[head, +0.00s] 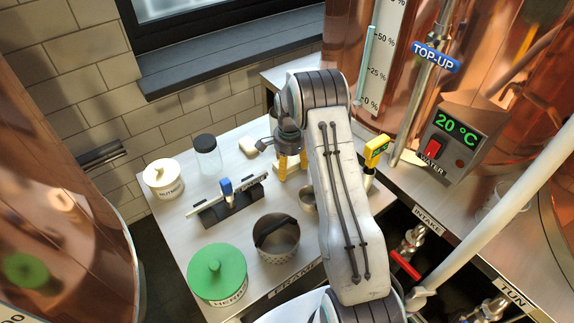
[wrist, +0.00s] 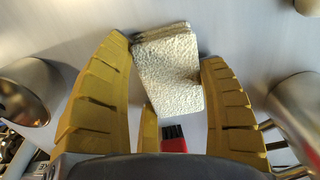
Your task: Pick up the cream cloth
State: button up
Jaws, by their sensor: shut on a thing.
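The cream cloth (wrist: 168,75) is a folded, rough-textured pad in the wrist view, between the two yellow fingers of my gripper (wrist: 166,62). The gripper is shut on it, with the left finger against its left side and the right finger by its right edge. In the head view my gripper (head: 292,170) points down at the grey worktop, beyond my white arm link. There I cannot make out the cloth between the fingers. Whether the cloth touches the worktop is unclear.
A small metal cup (head: 308,198) stands close to the gripper. A small cream block (head: 248,146), glass jar (head: 207,157), white lidded pot (head: 163,178), blue-topped tool (head: 226,187), metal pot (head: 277,240), green-lidded jar (head: 217,272) and yellow device (head: 375,150) surround it.

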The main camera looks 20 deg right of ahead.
aim_at(289, 164)
jog(key=shift+r, duration=0.1)
jog(key=shift+r, duration=0.35)
notch_tip(289, 164, up, 3)
jog(key=shift+r, duration=0.15)
jog(key=s+d+r, duration=0.7)
jog(key=s+d, duration=0.1)
jog(key=shift+d+b, duration=0.3)
jog(key=shift+b, duration=0.05)
jog(key=o, duration=0.7)
jog(key=shift+c, duration=0.2)
jog(key=shift+f, duration=0.1)
jog(key=c, duration=0.7)
